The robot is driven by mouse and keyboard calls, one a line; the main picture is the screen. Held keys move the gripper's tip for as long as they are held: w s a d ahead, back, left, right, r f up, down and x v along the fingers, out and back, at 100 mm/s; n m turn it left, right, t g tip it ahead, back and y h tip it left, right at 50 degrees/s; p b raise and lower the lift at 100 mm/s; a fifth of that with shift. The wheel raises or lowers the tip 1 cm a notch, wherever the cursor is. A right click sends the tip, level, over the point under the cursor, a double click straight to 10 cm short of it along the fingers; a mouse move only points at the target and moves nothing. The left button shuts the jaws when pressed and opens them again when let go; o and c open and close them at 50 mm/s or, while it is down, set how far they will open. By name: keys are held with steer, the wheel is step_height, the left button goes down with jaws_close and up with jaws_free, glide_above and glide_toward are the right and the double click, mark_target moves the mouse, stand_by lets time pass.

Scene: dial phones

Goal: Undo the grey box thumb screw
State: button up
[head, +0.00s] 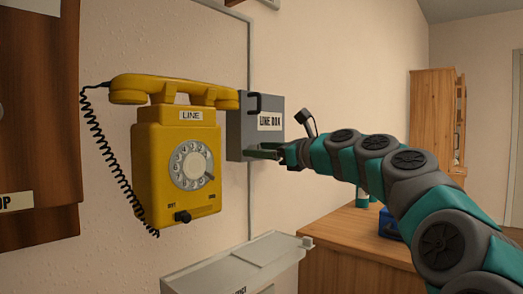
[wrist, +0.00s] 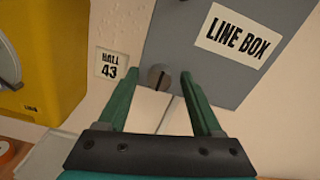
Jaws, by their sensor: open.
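The grey box (head: 240,122), labelled LINE BOX, is on the wall just right of the yellow phone in the head view. It also fills the upper right of the wrist view (wrist: 210,70). A dark round thumb screw with a slot (wrist: 158,77) sits at the box's lower edge in the wrist view. I cannot make it out in the head view. My gripper (head: 264,153) is at the box's lower front. In the wrist view my gripper (wrist: 158,78) is open, with the screw between its two green fingertips and a visible gap on both sides.
The yellow dial phone (head: 173,165) hangs close left of the box, with a coiled black cord. A HALL 43 label (wrist: 112,65) is on the wall. A pale grey lidded case (head: 240,258) stands below. A wooden counter (head: 345,235) is at the right.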

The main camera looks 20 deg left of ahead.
jaws_close()
stand_by(0.5)
